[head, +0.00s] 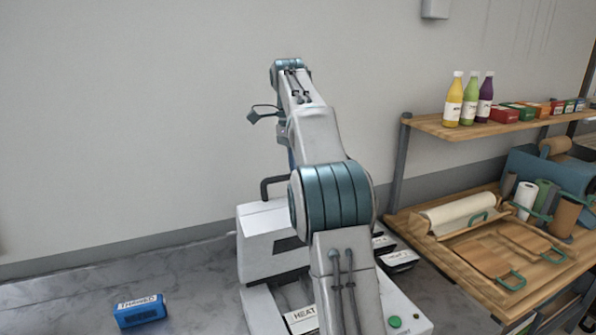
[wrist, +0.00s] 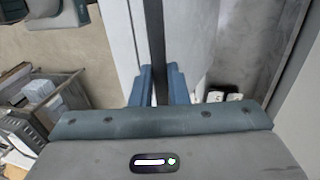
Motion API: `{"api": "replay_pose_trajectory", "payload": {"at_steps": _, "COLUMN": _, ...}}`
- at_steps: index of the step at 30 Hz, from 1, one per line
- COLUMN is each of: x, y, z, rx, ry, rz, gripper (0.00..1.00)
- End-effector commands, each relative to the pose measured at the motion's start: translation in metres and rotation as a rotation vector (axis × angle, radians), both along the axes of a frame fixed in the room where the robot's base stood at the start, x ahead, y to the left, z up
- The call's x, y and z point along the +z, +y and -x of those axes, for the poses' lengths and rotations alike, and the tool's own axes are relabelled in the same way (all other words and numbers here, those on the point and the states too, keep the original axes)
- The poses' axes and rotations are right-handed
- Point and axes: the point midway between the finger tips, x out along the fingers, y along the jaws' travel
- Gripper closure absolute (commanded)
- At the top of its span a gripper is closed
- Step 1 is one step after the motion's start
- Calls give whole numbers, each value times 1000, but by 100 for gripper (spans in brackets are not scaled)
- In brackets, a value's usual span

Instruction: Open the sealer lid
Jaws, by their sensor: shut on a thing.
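The white sealer (head: 262,222) stands on the counter, partly hidden behind my arm. A dark handle (head: 268,186) sticks up at its upper part, and its lower front carries a HEAT label (head: 302,314) and a green button (head: 394,322). How far the lid is raised is hard to tell, as my arm covers much of it. In the wrist view, my gripper (wrist: 160,84) has its two blue fingers closed around a dark bar, the lid handle (wrist: 158,30). My fingertips are hidden behind my arm in the head view.
A blue labelled box (head: 140,311) lies on the grey marble counter (head: 70,290) at the left, with free counter around it. Small black trays (head: 398,258) sit just right of the sealer. A wooden shelf (head: 450,126) with bottles and boxes stands at the right.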

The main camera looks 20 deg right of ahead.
Motion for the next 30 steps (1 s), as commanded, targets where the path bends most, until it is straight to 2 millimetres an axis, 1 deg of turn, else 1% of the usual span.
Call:
{"api": "replay_pose_trajectory", "payload": {"at_steps": 1, "x": -4, "y": 2, "z": -6, "rx": 7, "ry": -10, "rz": -3, "gripper": 100}}
{"api": "replay_pose_trajectory", "payload": {"at_steps": 14, "x": -1, "y": 4, "z": -7, "rx": 10, "ry": -12, "rz": -4, "gripper": 100}}
{"api": "replay_pose_trajectory", "payload": {"at_steps": 15, "x": -1, "y": 4, "z": -7, "rx": 10, "ry": -13, "rz": -3, "gripper": 80}}
{"api": "replay_pose_trajectory", "payload": {"at_steps": 17, "x": 0, "y": 4, "z": -7, "rx": 10, "ry": -13, "rz": -3, "gripper": 64}}
{"api": "replay_pose_trajectory", "payload": {"at_steps": 30, "x": 0, "y": -1, "z": -5, "rx": 1, "ry": -11, "rz": -1, "gripper": 64}}
